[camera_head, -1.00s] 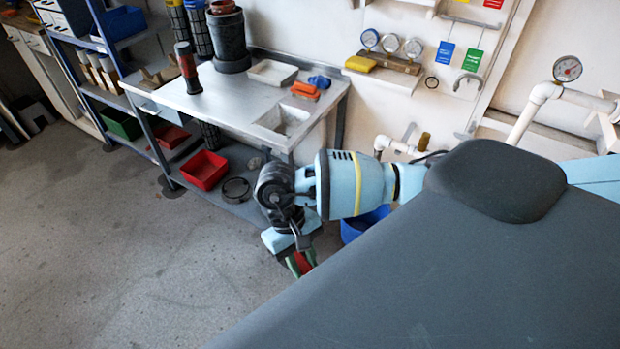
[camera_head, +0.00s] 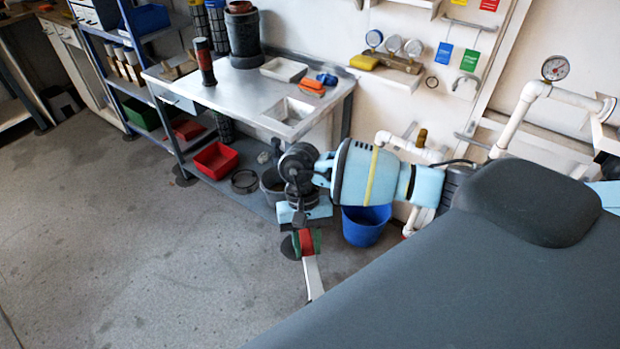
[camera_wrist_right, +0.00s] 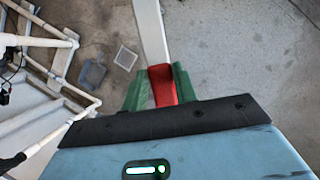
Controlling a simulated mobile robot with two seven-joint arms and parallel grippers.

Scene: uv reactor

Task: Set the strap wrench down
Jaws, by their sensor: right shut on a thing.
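My right gripper (camera_head: 307,243) has green fingers and is shut on the red grip of the strap wrench (camera_head: 312,274). In the head view the wrench's pale bar extends down from the gripper, above the grey floor, and its lower end meets the edge of my dark body. In the right wrist view, the right gripper (camera_wrist_right: 160,88) has the red grip between its green fingers, and the wrench's pale bar (camera_wrist_right: 151,32) runs up out of the picture. The strap itself is not clearly visible. My left gripper is not in view.
A metal workbench (camera_head: 225,95) stands behind the gripper, holding a white tray (camera_head: 284,69), a dark cylinder and an orange item. A red bin (camera_head: 215,160) sits on its lower shelf. Floor at left is clear.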

